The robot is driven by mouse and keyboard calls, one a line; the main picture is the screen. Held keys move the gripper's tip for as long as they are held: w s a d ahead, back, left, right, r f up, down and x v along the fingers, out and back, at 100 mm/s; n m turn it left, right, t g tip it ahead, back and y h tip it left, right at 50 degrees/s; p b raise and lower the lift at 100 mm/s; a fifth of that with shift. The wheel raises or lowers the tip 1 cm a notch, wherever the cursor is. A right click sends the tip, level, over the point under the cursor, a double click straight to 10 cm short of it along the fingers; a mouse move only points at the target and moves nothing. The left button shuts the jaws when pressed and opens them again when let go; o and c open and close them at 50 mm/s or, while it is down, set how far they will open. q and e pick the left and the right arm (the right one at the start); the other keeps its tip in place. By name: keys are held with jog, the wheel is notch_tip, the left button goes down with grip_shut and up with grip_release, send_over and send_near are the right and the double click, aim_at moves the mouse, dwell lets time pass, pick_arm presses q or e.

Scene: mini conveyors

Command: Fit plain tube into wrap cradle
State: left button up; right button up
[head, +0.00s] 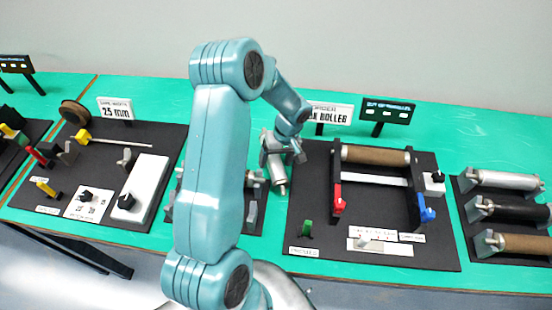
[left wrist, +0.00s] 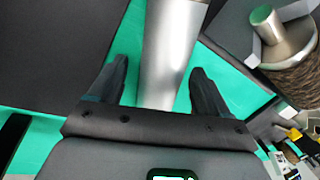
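The plain tube is a silver cylinder (head: 278,172) near the middle of the table in the head view, just below my left gripper (head: 284,152). In the left wrist view the tube (left wrist: 170,45) runs between the two dark fingers of my left gripper (left wrist: 158,68). Green gaps show beside the tube, clearest at the left finger, so the gripper looks open around it. Grey upright brackets (head: 251,214) stand on a dark board partly hidden behind my left arm; I cannot tell whether they are the wrap cradle. My right gripper is not in view.
To the right, a dark board (head: 310,190) carries a brown roller (head: 376,155) and red and blue levers. A rack (head: 470,215) of silver, black and brown rollers stands at the far right. A left board holds a spool (head: 75,112) and white block (head: 142,185).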

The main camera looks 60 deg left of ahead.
pick_arm(q)
jog(key=shift+r+p, duration=0.3)
jog(key=shift+p, duration=0.1)
jog(key=b+v, duration=0.2)
jog(key=v, duration=0.9)
jog(key=shift+w+r, duration=0.2)
jog(key=shift+r, duration=0.15)
jog(key=shift+o, duration=0.4)
